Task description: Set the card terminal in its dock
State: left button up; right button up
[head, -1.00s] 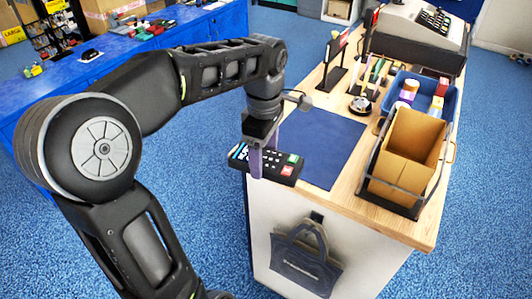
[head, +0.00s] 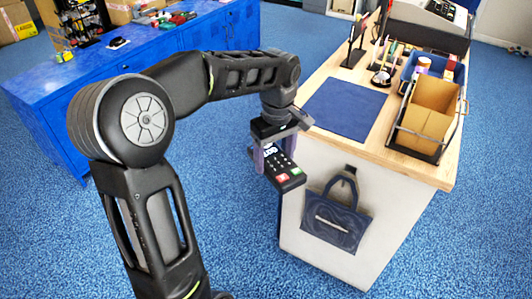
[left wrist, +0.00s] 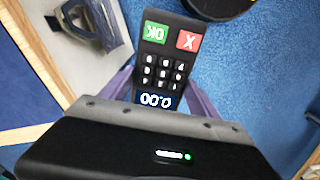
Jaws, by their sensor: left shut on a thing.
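The card terminal (head: 281,168) is a black handset with number keys and a red and a green key. My left gripper (head: 268,160) is shut on it and holds it in the air, off the counter's near left side, above the blue floor. In the left wrist view the terminal (left wrist: 163,62) sits between the two purple fingers, its keypad and lit display facing the camera. I cannot make out the dock for certain in these frames. My right gripper is not in view.
The wooden counter (head: 403,169) carries a blue mat (head: 346,108), a cardboard box (head: 436,95) in a dark rack, a blue bin and a register. A navy bag (head: 336,217) hangs on its front. A blue bench (head: 150,65) stands back left. Open floor lies between them.

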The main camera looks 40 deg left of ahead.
pick_arm(q)
jog(key=w+d+f+m, duration=0.1)
jog(key=d+f+m, duration=0.6)
jog(key=f, duration=0.4)
jog(key=w+d+f+m, duration=0.1)
jog(key=d+f+m, duration=0.6)
jog(key=f, duration=0.4)
jog(key=shift+w+d, duration=0.3)
jog(key=shift+d, duration=0.1)
jog(key=shift+w+d+r, duration=0.1)
